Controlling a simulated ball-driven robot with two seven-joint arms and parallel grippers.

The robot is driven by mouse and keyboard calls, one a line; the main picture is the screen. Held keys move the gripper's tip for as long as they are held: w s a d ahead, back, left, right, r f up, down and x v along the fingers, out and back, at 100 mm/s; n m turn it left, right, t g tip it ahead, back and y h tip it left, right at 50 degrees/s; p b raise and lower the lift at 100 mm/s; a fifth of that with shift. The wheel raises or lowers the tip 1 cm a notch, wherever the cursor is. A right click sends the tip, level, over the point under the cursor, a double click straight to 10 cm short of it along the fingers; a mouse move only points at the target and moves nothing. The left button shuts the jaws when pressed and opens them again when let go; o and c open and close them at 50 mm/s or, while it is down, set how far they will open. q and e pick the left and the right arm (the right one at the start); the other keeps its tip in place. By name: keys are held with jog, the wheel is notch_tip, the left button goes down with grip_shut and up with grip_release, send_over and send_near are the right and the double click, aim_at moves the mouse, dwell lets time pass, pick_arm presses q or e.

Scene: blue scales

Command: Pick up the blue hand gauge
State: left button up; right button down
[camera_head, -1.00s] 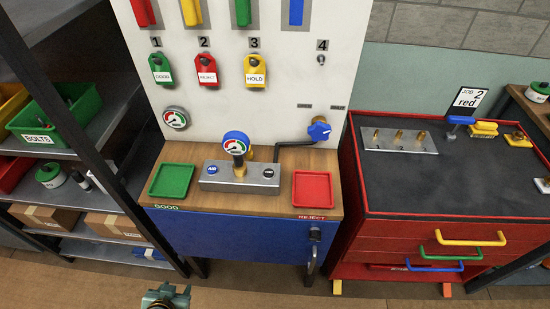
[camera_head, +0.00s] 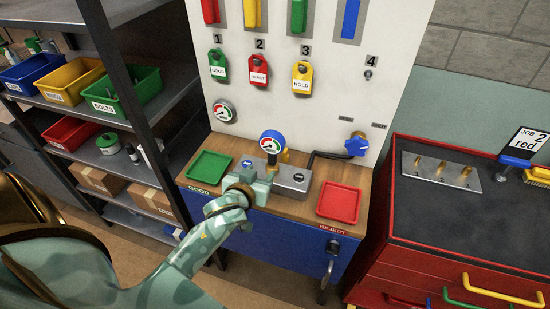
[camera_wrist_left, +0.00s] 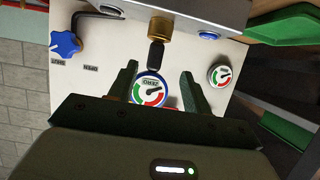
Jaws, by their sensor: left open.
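The blue hand gauge (camera_head: 271,142) has a blue rim and a white, red and green dial. It stands upright on the grey metal block (camera_head: 292,182) on the wooden bench. In the left wrist view the gauge (camera_wrist_left: 150,90) shows between the two dark fingers of my left gripper (camera_wrist_left: 159,78), with its black stem running to a brass fitting. The fingers are open and apart; I cannot tell how deep the gauge sits between them. In the head view my left gripper (camera_head: 258,180) is at the block's left end, partly hiding it. My right gripper is not in view.
A green tray (camera_head: 209,167) lies left of the block, and a red tray (camera_head: 339,203) right. A white panel (camera_head: 290,85) with tags and a smaller wall gauge (camera_head: 222,111) stands behind. A blue valve knob (camera_head: 357,146) sticks out at right. Shelves with bins stand left.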

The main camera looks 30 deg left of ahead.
aim_at(271, 164)
pick_arm(q)
jog(key=b+x, duration=0.1)
jog(key=x, duration=0.4)
jog(key=shift+w, duration=0.1)
jog(key=x, duration=0.1)
jog(key=b+x, duration=0.1)
jog(key=x, duration=0.3)
jog(key=shift+w+d+f, duration=0.15)
jog(key=shift+d+f, duration=0.05)
jog(key=shift+d, duration=0.05)
jog(key=shift+r, duration=0.1)
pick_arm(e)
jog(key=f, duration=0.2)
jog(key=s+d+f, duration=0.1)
pick_arm(q)
grip_shut()
